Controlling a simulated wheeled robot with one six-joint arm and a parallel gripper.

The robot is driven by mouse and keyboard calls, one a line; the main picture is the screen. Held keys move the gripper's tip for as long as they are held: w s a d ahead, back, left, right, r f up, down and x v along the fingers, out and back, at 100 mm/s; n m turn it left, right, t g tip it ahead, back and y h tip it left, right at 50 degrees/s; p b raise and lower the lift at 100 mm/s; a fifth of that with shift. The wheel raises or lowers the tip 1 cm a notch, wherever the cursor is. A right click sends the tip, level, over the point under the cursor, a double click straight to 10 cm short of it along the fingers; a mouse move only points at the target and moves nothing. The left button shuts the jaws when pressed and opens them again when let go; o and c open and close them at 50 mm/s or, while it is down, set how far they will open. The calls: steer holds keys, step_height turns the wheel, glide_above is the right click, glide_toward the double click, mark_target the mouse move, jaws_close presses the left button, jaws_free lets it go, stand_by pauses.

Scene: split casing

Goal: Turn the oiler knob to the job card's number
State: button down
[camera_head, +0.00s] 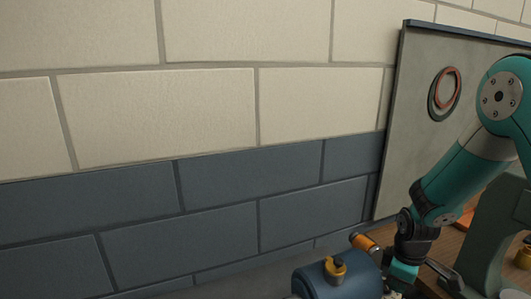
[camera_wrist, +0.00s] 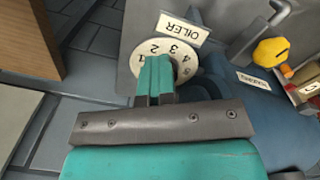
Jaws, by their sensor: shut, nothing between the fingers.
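The oiler dial (camera_wrist: 183,52) is a round white plate with numbers, below a tag that reads OILER (camera_wrist: 183,28). I cannot make out a job card in either view.
The blue casing (camera_head: 338,282) carries a yellow part (camera_head: 335,266) on top. A yellow knob (camera_wrist: 270,51) and a lever (camera_wrist: 262,30) lie right of the dial. Red parts (camera_wrist: 309,88) sit at the right edge. A grey board (camera_head: 415,75) with rings stands behind the bench.

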steer(key=shift+s+a+f+g, duration=0.15)
steer(key=shift+s+f, duration=0.25)
steer(key=shift+s, duration=0.1)
steer(key=shift+s+a+f+g, duration=0.1)
steer(key=shift+s+f+g, duration=0.05)
steer(key=shift+s+f, duration=0.3)
steer(key=shift+r, duration=0.2)
steer(key=r+p, duration=0.1)
steer(key=r, duration=0.1)
steer(key=r+p, duration=0.4)
steer(key=shift+w+d+r, duration=0.1)
steer(key=shift+w+d, duration=0.05)
steer(key=shift+d, duration=0.1)
